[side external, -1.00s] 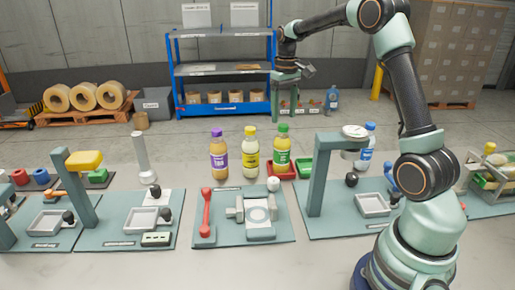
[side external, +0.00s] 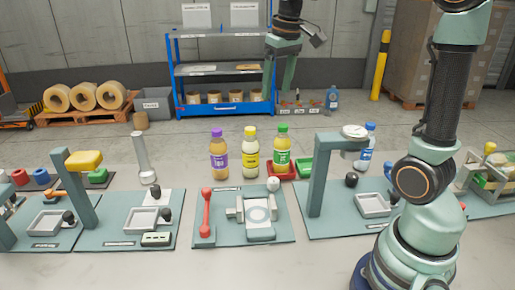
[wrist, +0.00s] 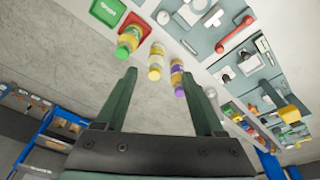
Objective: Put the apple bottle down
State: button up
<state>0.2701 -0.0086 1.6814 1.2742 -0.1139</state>
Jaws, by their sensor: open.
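The green-capped bottle (side external: 282,152), which looks like the apple bottle, stands upright at the red tray (side external: 288,176) and seems to be in it. It also shows in the wrist view (wrist: 130,40), upper left, at the red tray's edge. My gripper (side external: 278,90) is open and empty, high above and apart from the bottles, fingers pointing down. In the wrist view its two fingers (wrist: 158,74) are spread with nothing between them. A yellow-capped bottle (side external: 251,155) and a purple-capped bottle (side external: 218,157) stand upright left of the green-capped one.
A green tray (side external: 305,166) adjoins the red tray. A scale stand (side external: 318,180) and a blue-capped bottle (side external: 366,148) are to the right. A clamp station (side external: 258,212) lies in front. A blue shelf rack (side external: 222,110) stands behind.

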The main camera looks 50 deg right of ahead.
jog(key=s+a+f+n+t, duration=0.1)
jog(key=s+a+f+t, duration=0.2)
jog(key=s+a, duration=0.7)
notch_tip(320, 180, down, 3)
jog(key=shift+s+a+r+n+y, duration=0.2)
jog(key=shift+s+a+n+y, duration=0.1)
jog(key=shift+s+a+n, duration=0.1)
jog(key=shift+o, duration=0.3)
jog(key=shift+w, duration=0.1)
